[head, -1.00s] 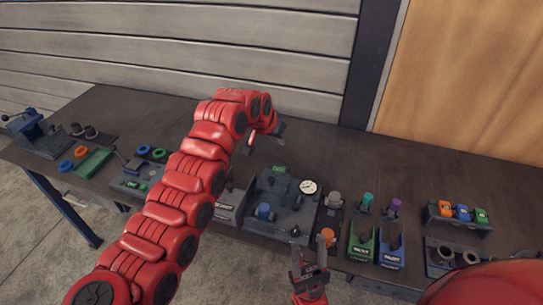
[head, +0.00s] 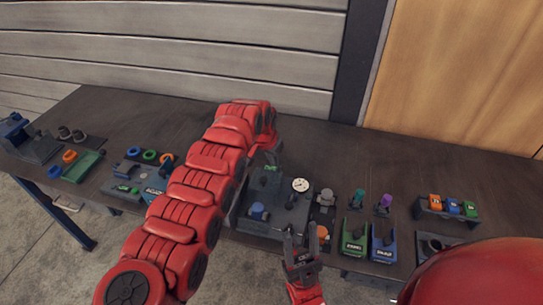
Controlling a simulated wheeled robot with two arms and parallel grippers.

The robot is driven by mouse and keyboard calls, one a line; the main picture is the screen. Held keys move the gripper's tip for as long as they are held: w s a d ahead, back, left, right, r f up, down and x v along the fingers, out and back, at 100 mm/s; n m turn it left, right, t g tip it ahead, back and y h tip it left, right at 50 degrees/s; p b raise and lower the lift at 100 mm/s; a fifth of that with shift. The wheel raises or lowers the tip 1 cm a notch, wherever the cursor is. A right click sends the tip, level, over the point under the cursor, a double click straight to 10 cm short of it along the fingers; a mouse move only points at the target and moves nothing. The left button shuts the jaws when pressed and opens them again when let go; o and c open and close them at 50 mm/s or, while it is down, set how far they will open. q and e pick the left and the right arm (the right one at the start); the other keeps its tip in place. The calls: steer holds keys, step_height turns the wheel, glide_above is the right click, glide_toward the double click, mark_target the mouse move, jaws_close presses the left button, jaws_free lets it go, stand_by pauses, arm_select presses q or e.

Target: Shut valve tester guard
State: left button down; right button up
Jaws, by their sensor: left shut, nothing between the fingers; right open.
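The valve tester (head: 284,215) is a dark grey box-like fixture in the middle of the bench, with a round white gauge (head: 300,184), a blue part (head: 258,211) and a green label at its back. I cannot clearly make out its guard or how far it stands open; my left arm covers the tester's left side. My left gripper (head: 273,158) is shut and empty, just above the tester's back edge by the green label; contact cannot be told. My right gripper (head: 299,244) is open and empty, in front of the tester's front edge.
Right of the tester stand a green holder (head: 353,237), a blue holder (head: 384,243) and a rack (head: 447,210) with orange, blue and green blocks. Left are a green tray (head: 83,166), colored rings and a blue vise (head: 14,128). The bench's back strip is mostly clear.

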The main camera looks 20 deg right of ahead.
mark_target(270, 177)
arm_select(q)
steer(key=shift+d+f, duration=0.15)
steer(key=shift+f, duration=0.4)
steer(key=shift+w+a+r+p, duration=0.15)
steer(key=shift+a+p, duration=0.15)
steer(key=shift+a, duration=0.05)
steer(key=shift+s+a+r+p, duration=0.1)
steer(key=shift+s+a+p, duration=0.35)
steer(key=shift+p, duration=0.5)
steer(key=shift+s+a, duration=0.1)
steer(key=shift+s+a+f+p, duration=0.2)
steer(key=shift+s+a+p, duration=0.25)
steer(key=shift+p, duration=0.25)
steer(key=shift+s+a+r+p, duration=0.1)
steer(key=shift+s+a+p, duration=0.1)
steer(key=shift+s+p, duration=0.15)
